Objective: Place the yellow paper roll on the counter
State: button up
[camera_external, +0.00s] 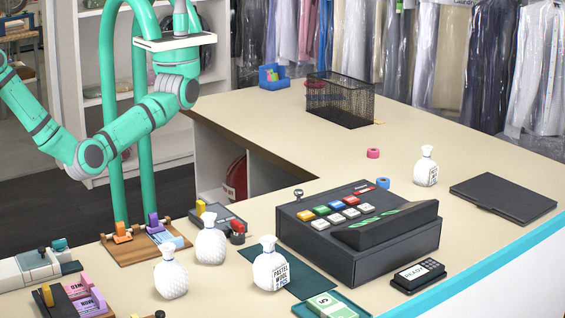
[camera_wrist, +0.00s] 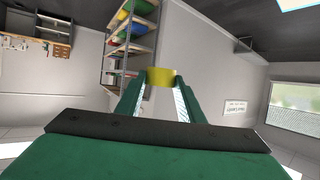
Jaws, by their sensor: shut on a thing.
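In the wrist view the yellow paper roll (camera_wrist: 161,77) sits between the fingertips of my gripper (camera_wrist: 161,84), which is shut on it. The wrist camera looks across the room at a wall and shelving, with no counter in its view. In the external view my green arm rises at the upper left, and its gripper and the yellow roll are not visible there. The beige counter (camera_external: 250,110) runs from the back to the front right.
Pink (camera_external: 373,153) and blue (camera_external: 383,183) rolls lie there. The counter's middle left is clear.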

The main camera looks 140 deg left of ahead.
jog(key=s+f, duration=0.4)
jog(key=n+t+y, duration=0.6)
jog(key=n+y, duration=0.3)
jog(key=n, duration=0.1)
send_over(93, 257)
notch_tip(93, 257, down, 29)
jog(key=shift+f, duration=4)
jog(key=o, duration=0.6)
jog(key=shift+f, duration=0.15)
jog(key=shift+o, duration=0.7)
